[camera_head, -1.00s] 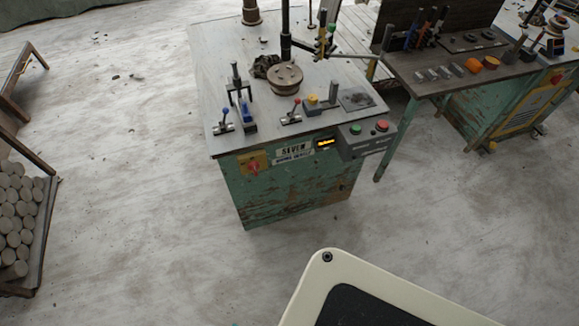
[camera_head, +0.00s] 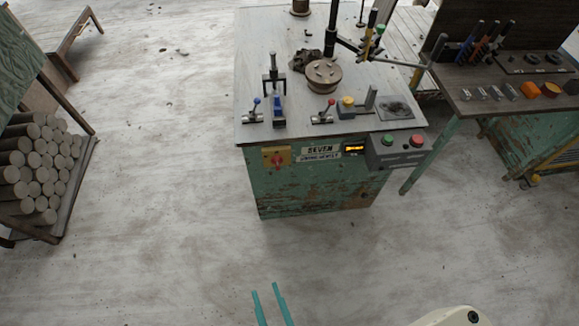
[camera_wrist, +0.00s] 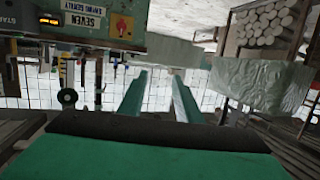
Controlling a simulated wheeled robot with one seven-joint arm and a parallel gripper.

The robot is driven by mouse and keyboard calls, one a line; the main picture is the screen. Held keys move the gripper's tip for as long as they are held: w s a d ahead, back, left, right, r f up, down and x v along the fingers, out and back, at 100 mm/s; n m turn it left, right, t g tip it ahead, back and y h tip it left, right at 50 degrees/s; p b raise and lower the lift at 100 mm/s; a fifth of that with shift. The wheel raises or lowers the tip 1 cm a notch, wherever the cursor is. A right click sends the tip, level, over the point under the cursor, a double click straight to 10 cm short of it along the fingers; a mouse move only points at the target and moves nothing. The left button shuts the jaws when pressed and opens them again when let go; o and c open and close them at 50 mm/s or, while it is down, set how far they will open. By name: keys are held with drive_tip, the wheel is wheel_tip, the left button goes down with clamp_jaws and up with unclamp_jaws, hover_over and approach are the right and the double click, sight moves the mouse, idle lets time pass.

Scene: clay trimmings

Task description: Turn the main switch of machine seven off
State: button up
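Machine seven (camera_head: 310,185) is a worn green cabinet with a grey top, standing ahead of me in the head view. Its main switch (camera_head: 277,160) is a red knob on a yellow plate at the front's upper left, beside the "SEVEN" label (camera_head: 320,150). The switch also shows in the wrist view (camera_wrist: 121,27), where the picture appears upside down. My gripper (camera_head: 268,290) has two teal fingers, apart with nothing between them, at the bottom of the head view. It is well short of the cabinet and not touching it. The fingers also show in the wrist view (camera_wrist: 158,82).
A grey box with green and red buttons (camera_head: 402,148) juts from the cabinet's right front corner. A side table (camera_head: 470,105) with tools stands right. A rack of clay cylinders (camera_head: 40,170) stands left. The floor (camera_head: 190,240) before the machine is clear.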

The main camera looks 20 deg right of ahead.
drive_tip(key=w+d+f+h, duration=0.1)
drive_tip(key=w+d+f, duration=0.1)
drive_tip(key=w+f, duration=0.5)
drive_tip(key=m+t+h, duration=0.2)
drive_tip(key=m+h, duration=0.1)
drive_tip(key=h, duration=0.1)
approach(278, 165)
drive_tip(key=x, duration=0.9)
drive_tip(key=shift+f, duration=0.1)
clamp_jaws()
